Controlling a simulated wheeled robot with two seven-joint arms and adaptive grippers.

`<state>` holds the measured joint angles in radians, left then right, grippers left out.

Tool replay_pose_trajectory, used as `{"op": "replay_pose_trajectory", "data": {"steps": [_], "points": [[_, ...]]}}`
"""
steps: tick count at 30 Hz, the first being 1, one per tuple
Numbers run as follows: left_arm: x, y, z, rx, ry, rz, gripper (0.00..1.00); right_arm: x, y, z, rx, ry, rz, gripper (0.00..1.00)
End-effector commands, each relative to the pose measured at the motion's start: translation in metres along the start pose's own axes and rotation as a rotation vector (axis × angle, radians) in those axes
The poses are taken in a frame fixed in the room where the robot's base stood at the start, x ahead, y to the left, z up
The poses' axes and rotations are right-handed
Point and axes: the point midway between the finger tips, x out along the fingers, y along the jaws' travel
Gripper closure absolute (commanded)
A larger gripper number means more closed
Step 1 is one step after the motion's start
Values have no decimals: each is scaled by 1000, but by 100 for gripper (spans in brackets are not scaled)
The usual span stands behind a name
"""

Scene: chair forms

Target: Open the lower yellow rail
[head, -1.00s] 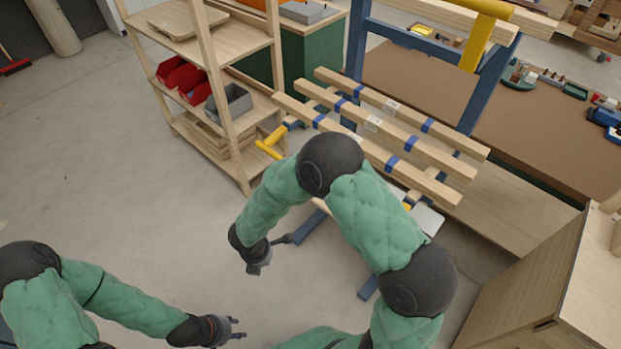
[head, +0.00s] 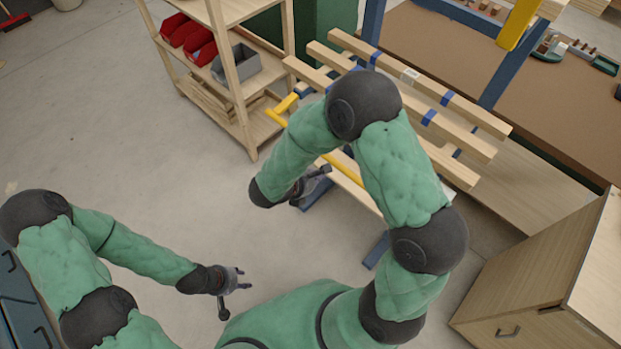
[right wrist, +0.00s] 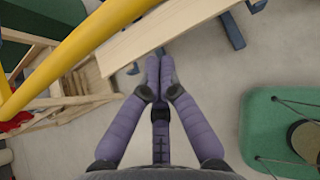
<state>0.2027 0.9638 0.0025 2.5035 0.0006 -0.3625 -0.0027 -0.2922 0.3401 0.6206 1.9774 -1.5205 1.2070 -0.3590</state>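The lower yellow rail (head: 345,172) runs along the near side of the wooden chair form, with a pale board (head: 362,190) beside it. My right arm hides part of it. A yellow piece (head: 283,108) shows left of the arm. In the right wrist view the yellow rail (right wrist: 75,52) crosses the upper left, beside the board (right wrist: 165,38). My left gripper (head: 240,290) is open and empty, low over the floor.
A wooden shelf (head: 232,75) with red bins (head: 190,38) and a grey bin (head: 236,65) stands at upper left. Slats (head: 430,105) with blue bands lie across the form. A wooden cabinet (head: 540,270) stands at right.

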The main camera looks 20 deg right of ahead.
Motion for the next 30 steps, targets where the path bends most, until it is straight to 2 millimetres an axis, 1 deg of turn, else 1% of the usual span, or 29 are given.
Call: {"op": "replay_pose_trajectory", "data": {"steps": [1, 6, 7, 9, 15, 19, 30], "points": [[6, -2, 0, 0, 0, 0, 60, 13, -1, -2, 2, 1, -5, 100], [16, -6, -1, 0, 0, 0, 60, 43, -1, -2, 2, 2, -3, 100], [16, -6, -1, 0, 0, 0, 60, 41, 0, 2, 5, 1, 1, 100], [15, -5, -1, 0, 0, 0, 60, 30, 2, 13, 5, 0, 4, 100], [16, -6, -1, 0, 0, 0, 60, 18, 1, 28, 2, 1, 2, 100], [16, -6, -1, 0, 0, 0, 60, 15, 0, 31, 0, 1, 1, 100], [15, -5, -1, 0, 0, 0, 60, 14, 0, 32, 0, 5, 0, 100]]}}
